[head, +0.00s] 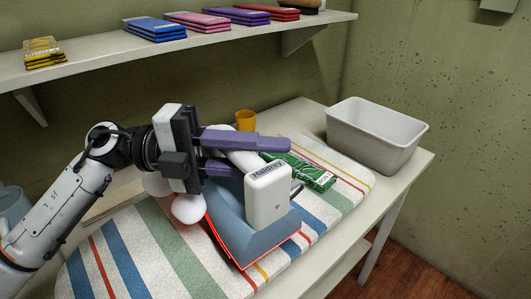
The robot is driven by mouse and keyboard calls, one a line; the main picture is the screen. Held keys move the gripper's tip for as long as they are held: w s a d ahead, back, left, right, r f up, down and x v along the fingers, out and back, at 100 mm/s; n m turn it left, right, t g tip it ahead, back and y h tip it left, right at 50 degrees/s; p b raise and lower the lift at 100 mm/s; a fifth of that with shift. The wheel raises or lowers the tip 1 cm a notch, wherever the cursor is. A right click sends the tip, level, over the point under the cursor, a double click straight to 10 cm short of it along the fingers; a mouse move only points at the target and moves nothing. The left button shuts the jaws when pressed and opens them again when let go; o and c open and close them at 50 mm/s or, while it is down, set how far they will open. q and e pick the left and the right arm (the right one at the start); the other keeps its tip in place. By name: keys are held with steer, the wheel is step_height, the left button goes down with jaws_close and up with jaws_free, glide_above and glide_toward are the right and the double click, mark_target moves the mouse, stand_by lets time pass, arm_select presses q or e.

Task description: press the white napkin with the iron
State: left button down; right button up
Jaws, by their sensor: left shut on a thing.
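The iron (243,232) has a blue-grey body, a red edge along its base and a pale upper part with a white block at its right end. It rests on, or very close above, the striped ironing pad (125,262). My left gripper (262,157), with purple fingers, reaches over it from the left and is shut on its pale handle, which is partly hidden between the fingers. I cannot make out a white napkin; the iron and gripper hide part of the pad. Rounded white shapes (189,208) show under the gripper; I cannot tell what they are. My right gripper is not in view.
A green packet (312,175) lies on the pad right behind the iron. An orange cup (245,119) stands behind the gripper. A pale grey bin (376,133) stands at the table's right end. A wall shelf (110,62) with coloured stacks (154,29) hangs above.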

arm_select(q)
steer(key=shift+f, duration=0.45)
stand_by(1.6)
steer(key=shift+s+d, duration=0.7)
steer(key=shift+s, duration=0.15)
stand_by(0.5)
steer(key=shift+w+a, duration=0.2)
steer(key=shift+w, duration=0.1)
steer(key=shift+w+a, duration=0.25)
steer(key=shift+w+a, duration=0.8)
steer(key=shift+w, duration=0.1)
stand_by(0.8)
steer(key=shift+s+d, duration=0.2)
steer(key=shift+s, duration=0.05)
steer(key=shift+s+d+p, duration=0.3)
steer(key=shift+s+d, duration=0.1)
steer(key=shift+s, duration=0.05)
stand_by(1.2)
